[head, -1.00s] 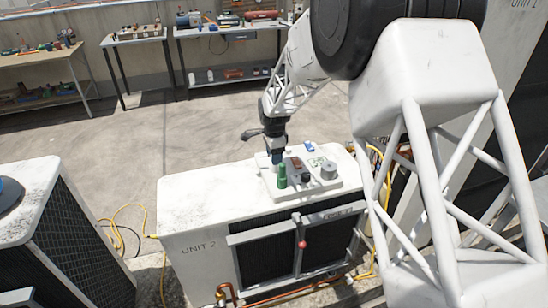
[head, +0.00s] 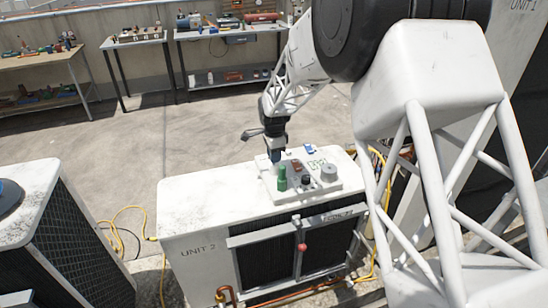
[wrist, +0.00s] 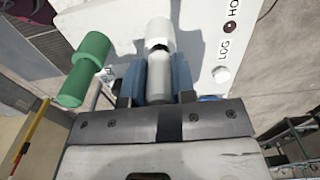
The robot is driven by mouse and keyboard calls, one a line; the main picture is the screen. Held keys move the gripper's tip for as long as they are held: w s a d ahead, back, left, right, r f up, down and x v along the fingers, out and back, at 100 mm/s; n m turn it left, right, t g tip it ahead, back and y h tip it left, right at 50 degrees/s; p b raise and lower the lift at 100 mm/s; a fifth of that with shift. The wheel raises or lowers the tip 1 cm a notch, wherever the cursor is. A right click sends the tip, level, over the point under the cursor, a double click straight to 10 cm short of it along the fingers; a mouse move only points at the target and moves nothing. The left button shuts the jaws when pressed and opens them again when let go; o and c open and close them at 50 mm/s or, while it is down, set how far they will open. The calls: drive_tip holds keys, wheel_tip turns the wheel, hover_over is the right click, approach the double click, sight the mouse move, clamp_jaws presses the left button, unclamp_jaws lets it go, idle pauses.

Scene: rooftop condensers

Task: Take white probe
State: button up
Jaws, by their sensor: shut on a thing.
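The white probe (wrist: 158,68) is a pale cylinder with a wider white upper part, seen in the wrist view between my blue fingers. My gripper (wrist: 157,80) is shut on it. In the head view my gripper (head: 275,156) is over the back left of the control panel (head: 322,186) on top of Unit 2, and it hides the white probe there. The green probe (wrist: 85,70) stands beside the white one, apart from my fingers. It also shows upright on the panel in the head view (head: 282,179).
The panel also carries a grey knob (head: 329,173), a black knob (head: 306,182) and a red switch (head: 296,165). A blue item (head: 309,149) lies behind it. The left of the Unit 2 top (head: 205,191) is clear. Benches with tools stand at the back.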

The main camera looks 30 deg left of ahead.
wheel_tip(320, 180, up, 9)
drive_tip(key=shift+r, duration=0.1)
idle(0.4)
idle(0.5)
